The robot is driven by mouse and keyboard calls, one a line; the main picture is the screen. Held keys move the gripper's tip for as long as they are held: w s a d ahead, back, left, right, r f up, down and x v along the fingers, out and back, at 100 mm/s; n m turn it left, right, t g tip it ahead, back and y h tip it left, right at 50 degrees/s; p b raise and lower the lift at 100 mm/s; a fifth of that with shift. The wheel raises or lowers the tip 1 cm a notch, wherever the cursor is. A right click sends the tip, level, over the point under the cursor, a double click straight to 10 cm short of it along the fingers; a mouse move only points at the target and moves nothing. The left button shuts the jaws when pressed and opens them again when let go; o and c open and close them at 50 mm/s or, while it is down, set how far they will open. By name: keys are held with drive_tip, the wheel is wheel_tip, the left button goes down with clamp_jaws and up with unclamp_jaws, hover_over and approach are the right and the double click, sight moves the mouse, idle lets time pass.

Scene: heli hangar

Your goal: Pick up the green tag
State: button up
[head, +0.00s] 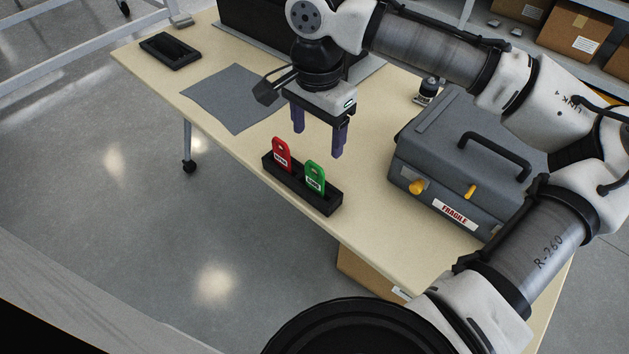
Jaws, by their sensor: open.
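The green tag (315,177) stands upright in a black slotted holder (324,204) near the table's front edge. It has a hole at its top and a white label. A red tag (281,154) stands in the same holder, to the left of the green one. My gripper (317,144) hangs above and behind the holder, pointing down. Its two purple fingers are apart with nothing between them. The fingers do not touch either tag.
A grey case (440,165) marked FRAGILE, with a black handle and yellow latches, stands right of the holder. A grey mat (232,98) and an empty-looking black tray (170,50) lie to the left. The wooden table (215,118) is bare around the holder.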

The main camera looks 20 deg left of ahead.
sight(315, 164)
drive_tip(key=f, duration=1.1)
drive_tip(key=shift+a+f, duration=0.2)
drive_tip(key=shift+f, duration=0.05)
drive_tip(key=c, duration=1.1)
drive_tip(key=shift+o, duration=0.2)
drive_tip(key=shift+r, duration=0.1)
wheel_tip(315, 164, up, 20)
